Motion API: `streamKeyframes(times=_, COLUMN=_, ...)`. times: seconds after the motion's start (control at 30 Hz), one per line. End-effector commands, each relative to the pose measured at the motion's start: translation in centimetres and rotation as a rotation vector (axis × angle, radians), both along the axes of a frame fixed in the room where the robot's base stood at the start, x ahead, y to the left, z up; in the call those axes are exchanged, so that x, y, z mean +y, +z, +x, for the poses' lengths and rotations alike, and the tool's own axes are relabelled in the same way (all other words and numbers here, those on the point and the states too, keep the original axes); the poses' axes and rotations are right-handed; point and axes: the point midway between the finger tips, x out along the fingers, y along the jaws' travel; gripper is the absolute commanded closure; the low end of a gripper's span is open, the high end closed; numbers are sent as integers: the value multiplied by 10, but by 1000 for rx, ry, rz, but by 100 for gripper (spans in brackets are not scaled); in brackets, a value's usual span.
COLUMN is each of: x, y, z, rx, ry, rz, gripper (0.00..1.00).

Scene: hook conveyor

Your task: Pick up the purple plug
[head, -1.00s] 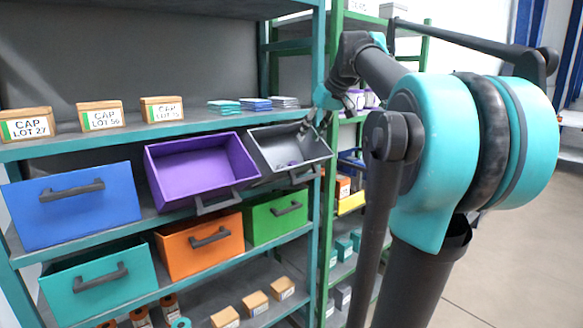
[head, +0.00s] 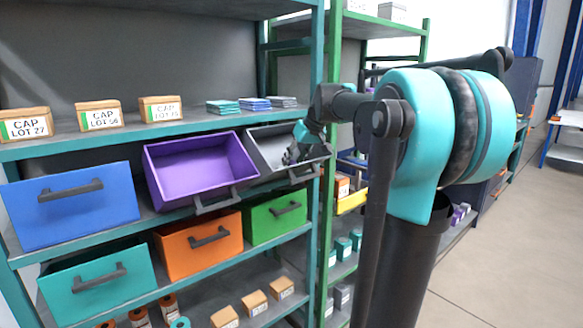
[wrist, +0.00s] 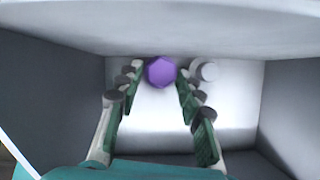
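The purple plug (wrist: 161,72) is a hexagonal piece on the floor of the grey open bin (wrist: 78,85) in the wrist view. My gripper (wrist: 159,82) is open, with its fingers to the left and right of the plug and a small gap on each side. Whether the fingertips reach down to the plug's depth is hard to tell. In the head view my gripper (head: 296,155) is inside the grey bin (head: 264,152) at the right of the middle shelf. The plug is not discernible there.
A pale grey plug (wrist: 205,70) lies just right of the purple one, close to my right finger. The bin walls surround my gripper. An open purple bin (head: 195,165) stands to the left, and a green bin (head: 275,217) is below.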

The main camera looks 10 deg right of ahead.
Motion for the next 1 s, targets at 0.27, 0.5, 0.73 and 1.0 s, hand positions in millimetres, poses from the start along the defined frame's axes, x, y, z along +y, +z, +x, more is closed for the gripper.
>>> streamKeyframes(times=0.27, x=1, y=-2, z=1, rx=0, ry=0, rz=0, gripper=66)
streamKeyframes(times=0.5, x=0, y=-2, z=1, rx=0, ry=0, rz=0, gripper=89)
streamKeyframes(times=0.73, x=0, y=-2, z=1, rx=0, ry=0, rz=0, gripper=89)
streamKeyframes(times=1.0, x=-1, y=10, z=-4, rx=0, ry=0, rz=0, gripper=89)
